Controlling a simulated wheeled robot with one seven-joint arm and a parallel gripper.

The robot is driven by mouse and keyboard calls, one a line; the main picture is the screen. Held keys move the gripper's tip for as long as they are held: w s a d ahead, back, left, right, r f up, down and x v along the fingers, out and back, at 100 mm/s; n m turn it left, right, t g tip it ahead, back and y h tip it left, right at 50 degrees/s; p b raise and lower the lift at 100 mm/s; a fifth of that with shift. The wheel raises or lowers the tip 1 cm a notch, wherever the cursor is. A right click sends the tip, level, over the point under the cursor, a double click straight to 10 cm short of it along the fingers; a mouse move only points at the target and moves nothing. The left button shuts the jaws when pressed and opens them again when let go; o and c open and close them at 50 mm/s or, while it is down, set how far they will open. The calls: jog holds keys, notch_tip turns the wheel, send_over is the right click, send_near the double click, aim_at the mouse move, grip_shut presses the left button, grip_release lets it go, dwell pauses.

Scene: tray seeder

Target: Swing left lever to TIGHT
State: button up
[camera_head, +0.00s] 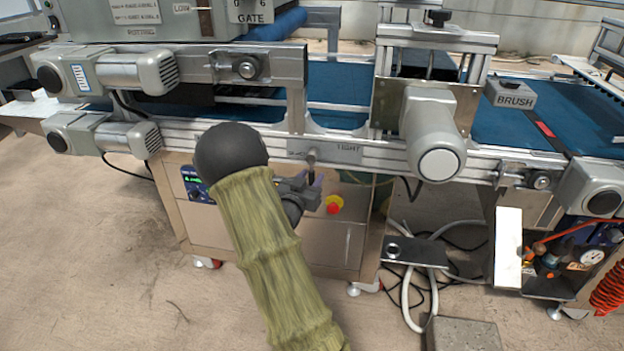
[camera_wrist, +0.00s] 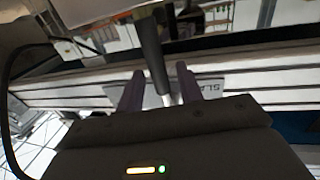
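The left lever has a dark handle (camera_wrist: 151,50) and a pale metal lower end in the wrist view. In the head view a small dark piece of it (camera_head: 311,157) shows in front of a grey label plate (camera_head: 345,150) that reads TIGHT at its right; the plate's left word is unclear. The plate (camera_wrist: 208,88) also shows in the wrist view, with the letters "SLA". My gripper (camera_head: 306,180) is just below the plate. In the wrist view my gripper (camera_wrist: 158,75) is open, its fingers on either side of the lever with gaps.
The machine's side rail (camera_head: 215,128) runs behind my gripper. A red emergency button (camera_head: 334,205) on the cabinet is close below right. A motor (camera_head: 433,135) juts out at the right, and two more stick out at the left. My arm covers part of the cabinet.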

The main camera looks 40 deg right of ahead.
jog(key=shift+w+d, duration=0.25)
jog(key=shift+d, duration=0.2)
jog(key=shift+c, duration=0.5)
grip_shut()
